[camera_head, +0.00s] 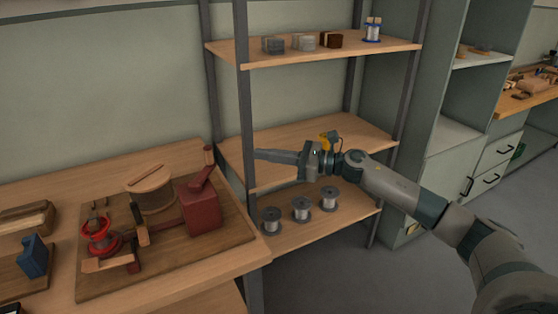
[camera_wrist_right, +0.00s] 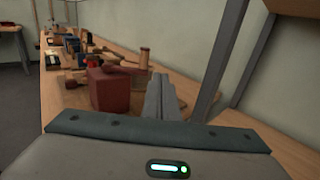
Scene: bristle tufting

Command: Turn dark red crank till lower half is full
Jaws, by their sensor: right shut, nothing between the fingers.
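A dark red box (camera_head: 199,207) with a dark red crank arm (camera_head: 203,172) on its top stands on a wooden board (camera_head: 185,262) on the bench. Left of it are a round wooden drum (camera_head: 150,188) and a red spool-like part (camera_head: 100,236). My right gripper (camera_head: 258,154) is shut and empty, in front of the shelf, right of the crank and apart from it. In the right wrist view the closed fingers (camera_wrist_right: 160,97) point toward the bench, with the dark red box (camera_wrist_right: 115,88) just left of them. My left gripper is not in view.
A dark shelf post (camera_head: 246,100) stands close by my right gripper. Metal wire spools (camera_head: 302,208) stand on the low shelf. The upper shelf (camera_head: 330,52) holds small blocks and a blue-rimmed spool (camera_head: 372,30).

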